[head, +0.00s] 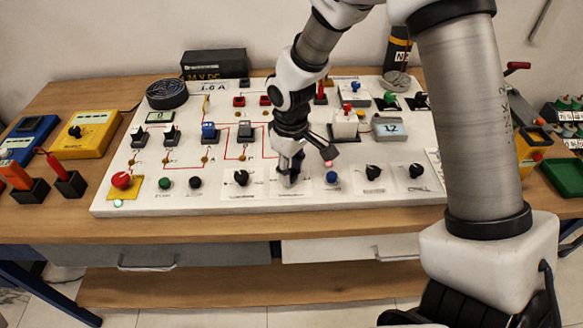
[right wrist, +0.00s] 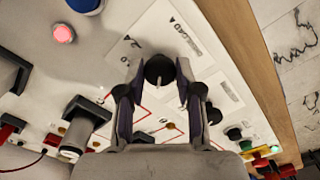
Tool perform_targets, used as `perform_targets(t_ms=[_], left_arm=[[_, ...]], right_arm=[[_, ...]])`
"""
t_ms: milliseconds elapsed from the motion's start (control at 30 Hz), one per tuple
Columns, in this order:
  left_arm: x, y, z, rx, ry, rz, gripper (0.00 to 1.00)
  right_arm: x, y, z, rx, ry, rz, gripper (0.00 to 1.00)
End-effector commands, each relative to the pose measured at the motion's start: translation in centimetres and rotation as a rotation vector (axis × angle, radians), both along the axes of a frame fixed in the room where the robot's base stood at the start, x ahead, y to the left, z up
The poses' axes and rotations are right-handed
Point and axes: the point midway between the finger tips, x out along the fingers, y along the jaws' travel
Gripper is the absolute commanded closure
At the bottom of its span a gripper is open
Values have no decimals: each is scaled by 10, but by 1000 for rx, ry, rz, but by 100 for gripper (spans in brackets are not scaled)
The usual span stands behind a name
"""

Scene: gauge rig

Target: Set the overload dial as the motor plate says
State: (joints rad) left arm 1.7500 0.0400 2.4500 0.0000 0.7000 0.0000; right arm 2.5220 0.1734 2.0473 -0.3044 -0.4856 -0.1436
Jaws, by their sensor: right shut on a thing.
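The overload dial (right wrist: 158,68) is a round black knob on the white board (head: 225,203), beside a printed label that reads like "OVERLOAD" in the right wrist view. My right gripper (head: 288,178) reaches down to the front part of the board. In the right wrist view its two fingers (right wrist: 157,75) are shut on the dial, one on each side. In the head view the gripper hides the dial. I cannot make out a motor plate with certainty. My left gripper is not in view.
Black knobs stand left (head: 241,177) and right (head: 373,172) of my gripper. A blue button (head: 332,177) and a lit red lamp (head: 328,164) are close on its right. A red mushroom button (head: 121,180) sits farther left. Switches and red lines fill the board behind.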

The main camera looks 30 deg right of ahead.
Motion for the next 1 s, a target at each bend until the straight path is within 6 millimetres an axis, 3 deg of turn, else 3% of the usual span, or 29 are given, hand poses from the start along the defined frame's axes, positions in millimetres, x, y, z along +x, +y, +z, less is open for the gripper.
perform_targets(t_ms=[467,1000], left_arm=[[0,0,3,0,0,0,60],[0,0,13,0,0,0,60]], right_arm=[[-1,0,-2,0,4,-89,100],[-1,0,-2,1,4,-492,100]])
